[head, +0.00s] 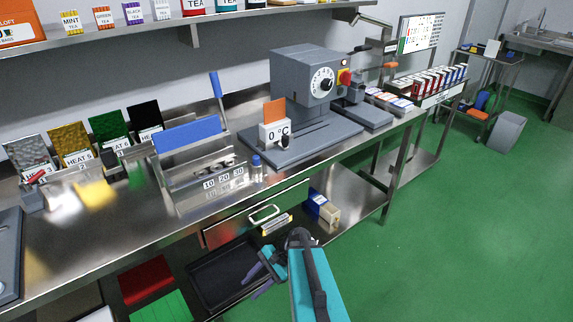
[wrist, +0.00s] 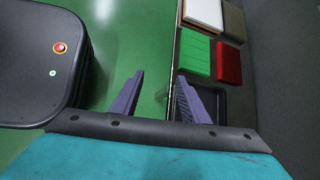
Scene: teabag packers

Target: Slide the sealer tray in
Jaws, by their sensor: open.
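The grey sealer machine (head: 300,75) stands on the steel counter, with a black dial and a red knob on a yellow plate. A flat grey slab (head: 325,137) extends from its foot; I cannot tell whether this is the sealer tray or how far out it is. My gripper (head: 259,272) is low in front of the counter, below the drawer handle and well away from the sealer. Its purple fingers are apart and empty. In the wrist view the open gripper (wrist: 160,76) points over green floor beside the lower shelf; the sealer does not show there.
A drawer with a handle (head: 264,213) sits under the counter. A black tray (head: 222,280) and green (wrist: 194,52) and red (wrist: 228,62) blocks lie low. The green floor (head: 460,220) at right is clear.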

